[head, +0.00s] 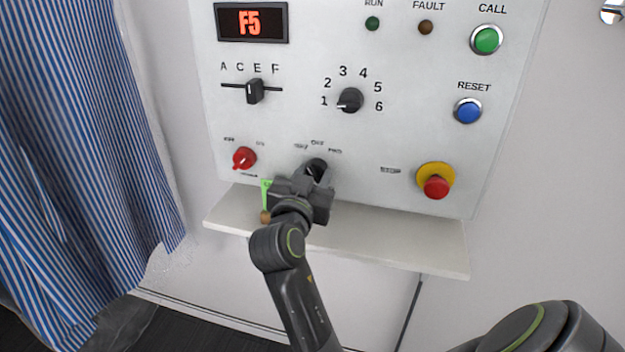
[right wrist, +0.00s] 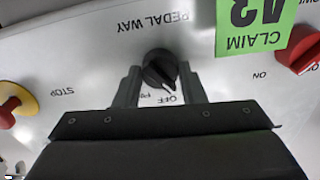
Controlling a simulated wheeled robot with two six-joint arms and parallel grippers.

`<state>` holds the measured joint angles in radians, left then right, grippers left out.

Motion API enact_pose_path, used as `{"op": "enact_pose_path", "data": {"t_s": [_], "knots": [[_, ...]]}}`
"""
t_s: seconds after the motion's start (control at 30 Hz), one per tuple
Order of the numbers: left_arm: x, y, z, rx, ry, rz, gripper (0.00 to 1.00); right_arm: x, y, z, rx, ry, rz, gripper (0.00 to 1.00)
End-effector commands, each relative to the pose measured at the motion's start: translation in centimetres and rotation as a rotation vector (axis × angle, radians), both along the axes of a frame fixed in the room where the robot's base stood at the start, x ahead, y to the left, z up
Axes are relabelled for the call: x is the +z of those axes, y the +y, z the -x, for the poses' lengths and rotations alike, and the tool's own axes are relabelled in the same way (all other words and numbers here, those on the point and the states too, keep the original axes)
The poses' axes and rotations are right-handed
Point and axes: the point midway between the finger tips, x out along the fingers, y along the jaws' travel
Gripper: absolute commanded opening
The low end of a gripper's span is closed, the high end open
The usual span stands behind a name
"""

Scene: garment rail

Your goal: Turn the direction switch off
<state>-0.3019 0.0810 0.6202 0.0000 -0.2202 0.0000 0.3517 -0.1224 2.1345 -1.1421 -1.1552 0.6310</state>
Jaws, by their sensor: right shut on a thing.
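The direction switch is a black round knob (head: 316,166) low in the middle of the white panel, with small labels above it, the middle one reading OFF. My right gripper (head: 312,178) reaches it from below. In the right wrist view, which is upside down, the knob (right wrist: 160,68) sits between the two fingers of the gripper (right wrist: 160,86), which are shut on it. A pale pointer mark on the knob faces the OFF label. The fingers hide part of the other labels. My left gripper is not in view.
A red rotary switch (head: 244,158) is left of the knob, and a red stop button on yellow (head: 436,187) is to the right. A green claim tag (right wrist: 255,25) is close by. A shelf (head: 400,248) juts out below; a striped curtain (head: 75,140) hangs left.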

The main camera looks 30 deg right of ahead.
Motion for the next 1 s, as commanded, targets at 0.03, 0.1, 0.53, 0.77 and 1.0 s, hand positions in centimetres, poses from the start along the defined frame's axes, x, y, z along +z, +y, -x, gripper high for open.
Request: {"op": "enact_pose_path", "data": {"t_s": [0.03, 0.1, 0.53, 0.77, 1.0], "knots": [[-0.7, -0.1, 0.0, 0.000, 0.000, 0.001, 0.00, -0.2, 0.0, 0.0, 0.001, -0.025, -0.017, 0.14], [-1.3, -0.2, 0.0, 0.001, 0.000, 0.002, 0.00, -0.3, 0.0, 0.0, 0.000, -0.061, -0.048, 0.14], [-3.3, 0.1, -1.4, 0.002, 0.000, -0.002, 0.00, -0.2, 0.0, 0.0, 0.000, -0.317, -0.265, 0.14], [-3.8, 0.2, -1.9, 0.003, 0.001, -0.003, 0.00, -0.1, 0.0, 0.0, 0.001, -0.411, -0.347, 0.14], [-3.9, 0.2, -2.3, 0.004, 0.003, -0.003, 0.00, 0.0, 0.0, 0.0, 0.000, -0.458, -0.388, 0.14]]}}
